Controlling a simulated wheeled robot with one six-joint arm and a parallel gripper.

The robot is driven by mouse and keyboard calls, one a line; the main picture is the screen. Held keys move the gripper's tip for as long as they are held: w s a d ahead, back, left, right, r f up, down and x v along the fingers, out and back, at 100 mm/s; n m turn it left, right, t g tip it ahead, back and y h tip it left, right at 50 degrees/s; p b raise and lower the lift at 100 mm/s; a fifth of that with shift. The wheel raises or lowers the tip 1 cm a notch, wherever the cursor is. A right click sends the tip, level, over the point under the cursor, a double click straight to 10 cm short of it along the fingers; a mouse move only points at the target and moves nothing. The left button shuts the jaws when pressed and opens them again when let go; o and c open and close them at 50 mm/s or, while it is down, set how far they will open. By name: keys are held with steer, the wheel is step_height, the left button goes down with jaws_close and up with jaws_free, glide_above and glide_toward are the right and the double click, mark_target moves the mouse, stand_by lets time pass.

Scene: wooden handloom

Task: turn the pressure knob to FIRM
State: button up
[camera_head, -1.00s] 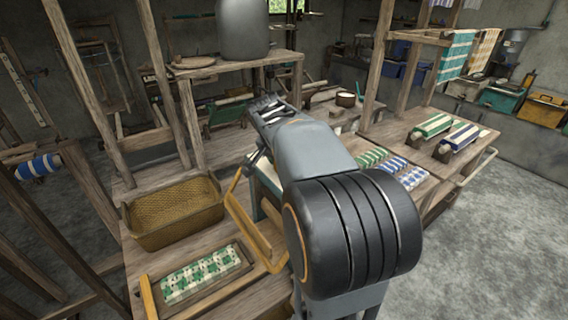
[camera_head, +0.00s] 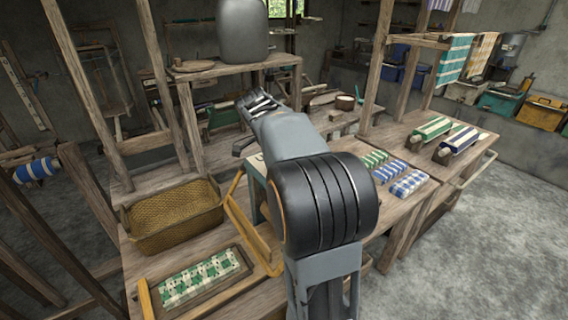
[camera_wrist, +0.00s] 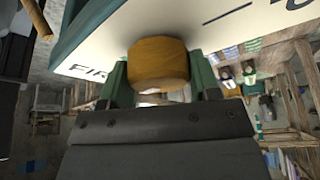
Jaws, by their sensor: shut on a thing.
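In the wrist view, the pressure knob (camera_wrist: 158,62) is a round, ochre-yellow cylinder on a white panel (camera_wrist: 225,25) with a dark teal edge. My gripper (camera_wrist: 160,78) has its green fingers on the left and right sides of the knob, shut on it. To the left of the knob, the letters "FIR" (camera_wrist: 86,70) show on the panel, and the rest of that word is hidden by a finger. A dark line mark (camera_wrist: 228,13) is printed to the right. In the head view my arm covers the knob and my fingers.
A woven basket (camera_head: 135,222) and a tray with green-and-white cloth (camera_head: 165,303) are on the bench at left. Folded cloths (camera_head: 392,171) and striped rolls (camera_head: 460,138) lie at right. A wooden post (camera_head: 376,65) stands beyond my arm.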

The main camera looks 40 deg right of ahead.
steer(key=shift+m, duration=0.6)
steer(key=shift+g, duration=0.3)
steer(key=o, duration=0.9)
steer(key=shift+r, duration=0.1)
steer(key=v, duration=0.4)
steer(key=p+v, duration=0.1)
steer(key=v, duration=0.4)
steer(key=p+v, duration=0.1)
steer(key=v, duration=0.3)
steer(key=shift+d+r, duration=0.15)
steer(key=shift+r, duration=0.25)
